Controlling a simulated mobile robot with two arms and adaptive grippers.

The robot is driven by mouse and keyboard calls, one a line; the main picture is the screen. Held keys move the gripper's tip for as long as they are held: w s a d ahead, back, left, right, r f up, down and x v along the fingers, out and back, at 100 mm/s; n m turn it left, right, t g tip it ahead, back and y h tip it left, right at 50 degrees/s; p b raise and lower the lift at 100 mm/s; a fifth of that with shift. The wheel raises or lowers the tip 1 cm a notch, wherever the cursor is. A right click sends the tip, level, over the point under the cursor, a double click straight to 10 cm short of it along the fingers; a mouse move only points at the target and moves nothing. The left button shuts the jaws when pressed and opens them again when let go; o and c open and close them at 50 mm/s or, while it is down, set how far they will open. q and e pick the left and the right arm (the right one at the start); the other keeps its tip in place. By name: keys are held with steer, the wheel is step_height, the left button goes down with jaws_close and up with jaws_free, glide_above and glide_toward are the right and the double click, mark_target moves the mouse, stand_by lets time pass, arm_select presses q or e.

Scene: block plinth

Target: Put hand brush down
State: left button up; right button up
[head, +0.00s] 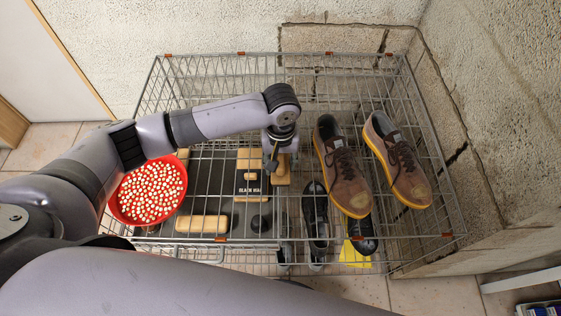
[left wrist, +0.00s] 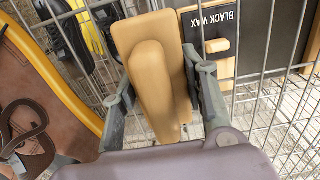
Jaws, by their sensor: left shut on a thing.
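My left gripper (head: 274,158) is over the wire rack, left of the brown shoes. In the left wrist view my left gripper (left wrist: 160,100) is shut on a pale wooden hand brush (left wrist: 152,75), with one finger on each long side. In the head view the hand brush (head: 282,172) shows partly below the gripper. Its bristles are hidden, and I cannot tell whether it touches the surface under it. My right gripper is not in view.
The wire rack (head: 160,90) has raised mesh sides. A pair of brown shoes (head: 345,180) stands at right, with black shoes (head: 316,215) lower down. A red bowl (head: 180,198) of pellets is at left. A "BLACK WAX" box (head: 249,188) and another wooden piece (head: 202,224) lie near the brush.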

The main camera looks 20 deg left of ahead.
arm_select(q)
steer(key=o, duration=1.2)
steer(key=shift+f, duration=0.1)
